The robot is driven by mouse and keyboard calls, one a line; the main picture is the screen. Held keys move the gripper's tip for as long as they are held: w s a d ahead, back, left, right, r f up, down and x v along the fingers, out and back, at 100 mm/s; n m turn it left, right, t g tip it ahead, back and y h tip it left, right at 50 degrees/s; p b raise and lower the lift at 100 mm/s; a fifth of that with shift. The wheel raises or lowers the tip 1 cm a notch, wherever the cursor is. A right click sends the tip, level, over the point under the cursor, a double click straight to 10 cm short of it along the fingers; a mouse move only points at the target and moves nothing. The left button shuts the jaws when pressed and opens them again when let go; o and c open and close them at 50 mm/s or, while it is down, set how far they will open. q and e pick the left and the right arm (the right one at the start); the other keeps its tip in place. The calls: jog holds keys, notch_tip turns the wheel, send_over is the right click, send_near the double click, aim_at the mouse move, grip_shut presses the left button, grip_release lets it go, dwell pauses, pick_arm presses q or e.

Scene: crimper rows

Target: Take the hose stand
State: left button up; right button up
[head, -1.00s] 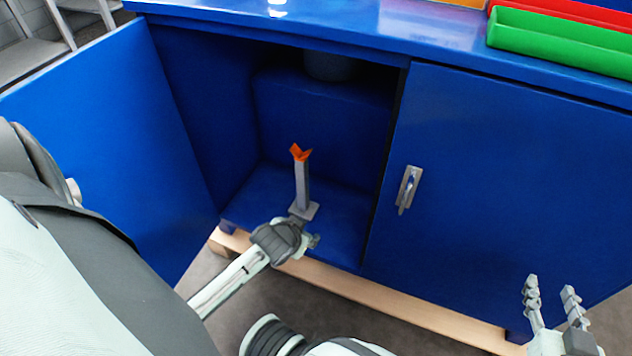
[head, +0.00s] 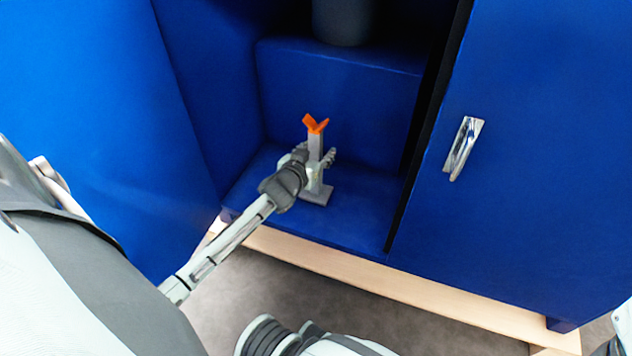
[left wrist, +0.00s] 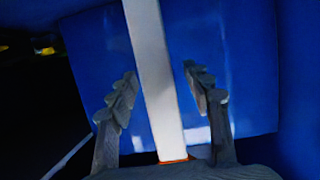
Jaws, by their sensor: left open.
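The hose stand (head: 316,147) stands upright on the cabinet floor. It has a grey post, a flat grey base and an orange V-shaped top. My left gripper (head: 317,157) reaches into the cabinet, open, with its fingers on either side of the post. In the left wrist view the pale post (left wrist: 155,70) runs between the two spread fingers of the gripper (left wrist: 160,78), with gaps on both sides. A bit of orange shows at the bottom there. My right gripper's fingers are not seen.
The blue cabinet's left door (head: 90,90) is open, and its right door (head: 540,130) with a metal handle (head: 464,148) is shut. A dark cylinder (head: 345,20) sits on the raised step behind the stand. The cabinet floor right of the stand is clear.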

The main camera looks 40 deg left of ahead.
pick_arm(q)
jog(key=shift+x, duration=1.55)
jog(key=shift+c, duration=0.6)
jog(key=shift+f, duration=0.1)
grip_shut()
